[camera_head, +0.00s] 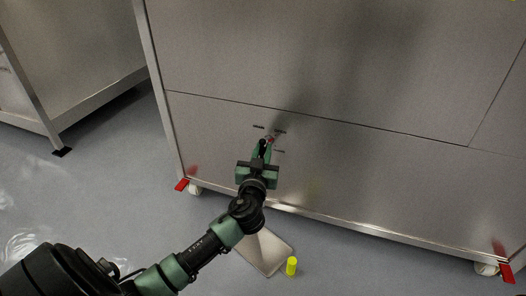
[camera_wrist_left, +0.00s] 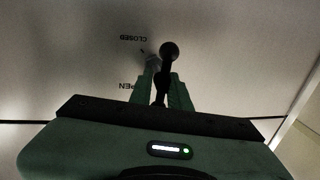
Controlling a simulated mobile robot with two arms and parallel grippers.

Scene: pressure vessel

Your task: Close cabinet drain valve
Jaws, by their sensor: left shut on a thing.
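The cabinet (camera_head: 340,110) is a large brushed-metal box with small dark labels around the drain valve on its lower front panel. The valve's black handle with a round knob (camera_wrist_left: 169,50) shows in the wrist view, where upside-down "CLOSED" (camera_wrist_left: 133,38) and partly hidden "OPEN" (camera_wrist_left: 127,86) labels are printed beside it. My left gripper (camera_head: 264,149) is at the valve, its green fingers (camera_wrist_left: 161,84) shut on the black handle. The fingers and gripper body hide part of the handle and valve. My right gripper is not in view.
A flat metal tray (camera_head: 262,252) and a yellow cylinder (camera_head: 291,266) are on the floor below my left arm. The cabinet stands on castors beside red corner pieces (camera_head: 182,184). Another metal cabinet (camera_head: 75,60) stands at the left. Grey floor is open between the cabinets.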

